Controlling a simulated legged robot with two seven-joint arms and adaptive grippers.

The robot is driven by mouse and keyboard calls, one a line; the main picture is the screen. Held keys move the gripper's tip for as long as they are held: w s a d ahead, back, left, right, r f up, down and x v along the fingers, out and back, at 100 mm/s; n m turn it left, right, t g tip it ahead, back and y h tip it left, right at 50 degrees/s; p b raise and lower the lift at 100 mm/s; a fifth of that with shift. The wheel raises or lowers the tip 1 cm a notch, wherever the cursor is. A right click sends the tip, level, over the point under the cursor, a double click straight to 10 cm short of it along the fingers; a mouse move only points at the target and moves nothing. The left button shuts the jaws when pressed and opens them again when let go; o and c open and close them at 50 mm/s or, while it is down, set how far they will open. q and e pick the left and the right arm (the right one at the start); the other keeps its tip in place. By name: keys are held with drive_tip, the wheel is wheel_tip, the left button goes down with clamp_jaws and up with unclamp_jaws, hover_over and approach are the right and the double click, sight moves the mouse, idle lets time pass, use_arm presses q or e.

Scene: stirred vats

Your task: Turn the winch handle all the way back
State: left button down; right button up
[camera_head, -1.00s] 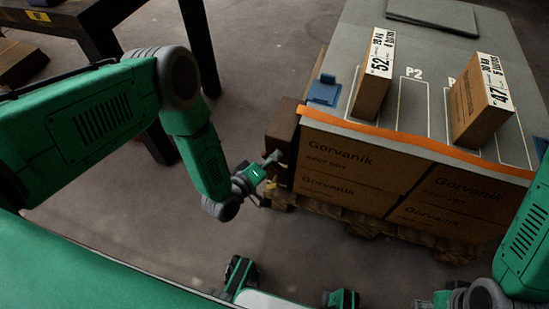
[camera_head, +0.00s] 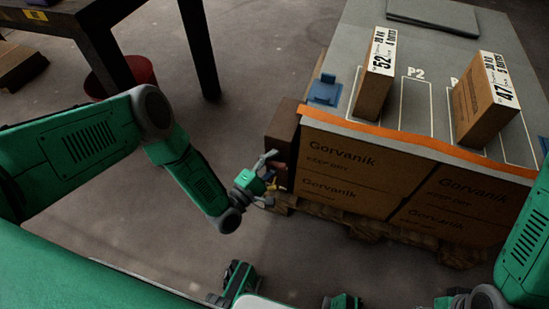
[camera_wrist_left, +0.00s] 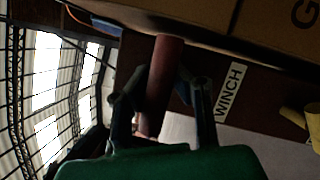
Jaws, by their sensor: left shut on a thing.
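The winch is a dark brown box (camera_head: 282,130) at the left front corner of the carton stack. In the left wrist view a white label reading WINCH (camera_wrist_left: 229,92) shows on its dark face. The winch handle has a reddish-brown round grip (camera_wrist_left: 162,75), seen between my left gripper's fingers. My left gripper (camera_head: 271,164) is shut on this grip beside the box; its fingers also show in the left wrist view (camera_wrist_left: 162,98). The rest of the handle is mostly hidden. My right arm is at the lower right edge; its fingers are not clear.
Cartons marked Gorvanik (camera_head: 350,160) stand on a wooden pallet (camera_head: 365,228). Two small cartons (camera_head: 375,85) (camera_head: 468,105) stand on the grey top. A dark table (camera_head: 105,30) and a red bin (camera_head: 140,75) are at the upper left. A yellow part (camera_wrist_left: 295,118) sits near the winch label.

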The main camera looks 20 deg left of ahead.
use_arm(q)
drive_tip(key=shift+s+a+f+n+t, duration=0.1)
drive_tip(key=shift+n+t, duration=0.1)
drive_tip(key=shift+n, duration=0.25)
drive_tip(key=shift+s+a+f+n+t, duration=0.1)
drive_tip(key=shift+n+t, duration=0.1)
drive_tip(key=shift+n, duration=0.25)
drive_tip(key=shift+f, duration=0.1)
drive_tip(key=c, duration=1.2)
unclamp_jaws()
drive_tip(key=shift+w, duration=0.1)
drive_tip(key=v, duration=1.2)
drive_tip(key=shift+d, duration=0.1)
